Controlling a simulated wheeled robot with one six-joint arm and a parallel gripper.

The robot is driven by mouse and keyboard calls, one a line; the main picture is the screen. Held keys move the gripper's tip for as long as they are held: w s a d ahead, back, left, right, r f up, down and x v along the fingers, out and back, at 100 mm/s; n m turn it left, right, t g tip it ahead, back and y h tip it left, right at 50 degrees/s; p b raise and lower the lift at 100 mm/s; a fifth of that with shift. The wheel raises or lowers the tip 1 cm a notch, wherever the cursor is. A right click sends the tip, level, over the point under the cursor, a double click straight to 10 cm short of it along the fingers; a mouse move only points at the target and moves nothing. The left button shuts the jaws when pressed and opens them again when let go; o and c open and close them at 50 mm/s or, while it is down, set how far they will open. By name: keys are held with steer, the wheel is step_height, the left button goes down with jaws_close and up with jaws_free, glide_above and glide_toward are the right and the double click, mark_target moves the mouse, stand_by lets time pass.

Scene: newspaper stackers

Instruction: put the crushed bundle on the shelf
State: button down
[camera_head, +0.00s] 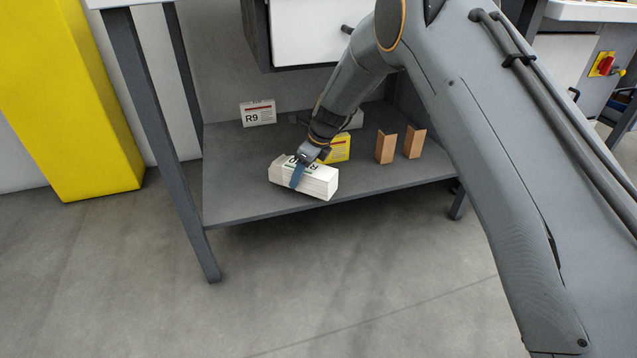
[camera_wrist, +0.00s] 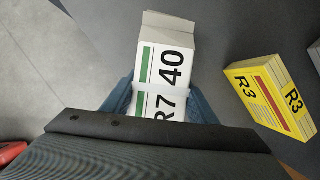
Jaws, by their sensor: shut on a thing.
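A white bundle (camera_head: 318,181) with a strap is held by my gripper (camera_head: 302,168) over the front left part of the grey shelf (camera_head: 235,205) under the table. In the wrist view the bundle (camera_wrist: 170,68) reads "R7 40" with a green stripe, and its far end looks bent and dented. The blue fingers of my gripper (camera_wrist: 160,105) are shut on its two sides. In the head view the bundle is slightly tilted; I cannot tell whether its underside touches the shelf.
A yellow R3 bundle (camera_head: 338,149) stands behind the held one and also shows in the wrist view (camera_wrist: 270,97). A white R9 bundle (camera_head: 258,113) is at the back left. Two brown blocks (camera_head: 385,147) stand to the right. A table leg (camera_head: 160,140) rises at the left.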

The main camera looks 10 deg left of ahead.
mark_target(318, 181)
steer(key=a+b, duration=0.1)
steer(key=a, duration=0.1)
steer(key=w+a+b, duration=0.1)
steer(key=a, duration=0.2)
steer(key=w+a+b, duration=0.1)
steer(key=a, duration=0.1)
steer(key=shift+a+r, duration=0.1)
steer(key=shift+a, duration=0.25)
steer(key=shift+f+b, duration=1.4)
steer(key=shift+f, duration=0.3)
steer(key=shift+f, duration=0.1)
steer(key=c, duration=0.7)
jaws_free()
steer(key=shift+s+d+f, duration=0.1)
steer(key=shift+s, duration=0.05)
